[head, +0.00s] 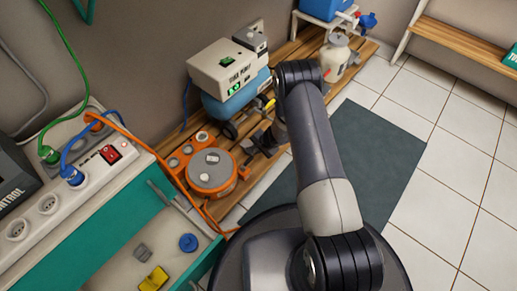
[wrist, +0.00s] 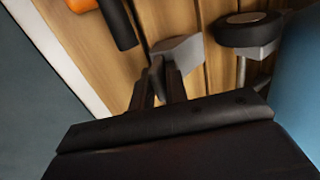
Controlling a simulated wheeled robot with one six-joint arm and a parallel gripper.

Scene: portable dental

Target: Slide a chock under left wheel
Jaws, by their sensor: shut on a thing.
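My gripper (wrist: 160,84) is shut on a grey wedge-shaped chock (wrist: 178,48), held just above or on the wooden slats; I cannot tell whether it touches them. In the wrist view a black wheel (wrist: 245,30) with a pale hub is to the right of the held chock, with a gap between. A second grey block (wrist: 268,49) sits against that wheel. In the head view, the blue-tank compressor (head: 232,104) stands on the slats with a dark wheel (head: 229,131) at its lower edge. My gripper (head: 262,142) is low beside it, partly hidden by my arm.
An orange cable reel (head: 212,172) stands left of my gripper, with its orange cable running to a power strip (head: 75,180). A white canister (head: 336,57) is behind my arm. The dark floor mat (head: 370,150) and tiles to the right are clear.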

